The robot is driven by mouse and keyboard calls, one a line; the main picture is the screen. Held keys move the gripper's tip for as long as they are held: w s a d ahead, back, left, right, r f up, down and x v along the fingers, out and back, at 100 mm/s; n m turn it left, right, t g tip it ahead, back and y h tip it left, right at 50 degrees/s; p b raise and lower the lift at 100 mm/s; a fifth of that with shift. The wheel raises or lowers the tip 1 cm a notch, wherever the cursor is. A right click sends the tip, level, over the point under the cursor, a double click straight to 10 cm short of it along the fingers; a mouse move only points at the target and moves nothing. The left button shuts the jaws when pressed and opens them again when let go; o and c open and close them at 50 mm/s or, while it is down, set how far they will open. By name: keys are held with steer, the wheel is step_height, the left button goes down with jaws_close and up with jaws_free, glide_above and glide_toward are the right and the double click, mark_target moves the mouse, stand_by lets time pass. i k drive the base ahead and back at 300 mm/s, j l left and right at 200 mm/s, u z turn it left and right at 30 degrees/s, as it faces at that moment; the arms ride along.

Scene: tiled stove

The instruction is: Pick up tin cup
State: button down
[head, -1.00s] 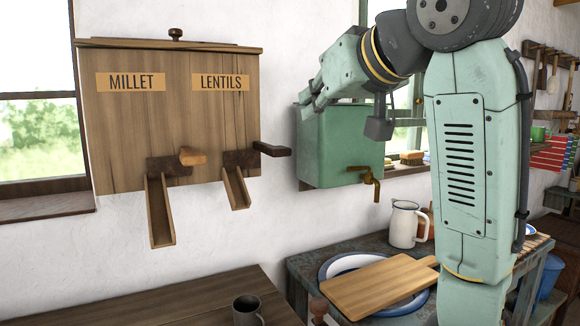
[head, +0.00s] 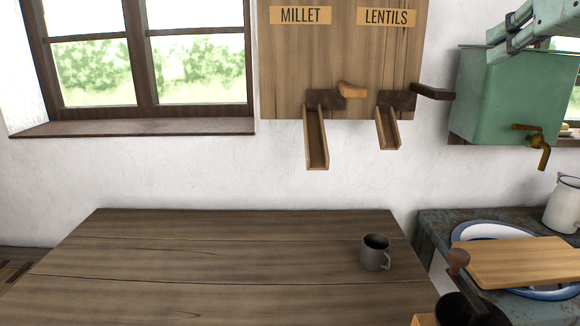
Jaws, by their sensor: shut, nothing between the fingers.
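The tin cup (head: 373,256), grey with a handle on its right side, stands upright near the right end of the brown wooden table (head: 200,262). Its dark inside shows from above. My gripper (head: 500,40) is at the upper right, in front of the green water tank in the picture, partly cut off by the frame edge. It is shut and empty, high above the cup and to its right, well apart from it.
A millet and lentil dispenser (head: 340,60) with two chutes hangs on the wall above the table. The green tank (head: 490,105) has a brass tap. Most of the table is clear.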

mark_target(378, 256)
steer(key=k+j, duration=0.1)
steer(key=k, duration=0.8)
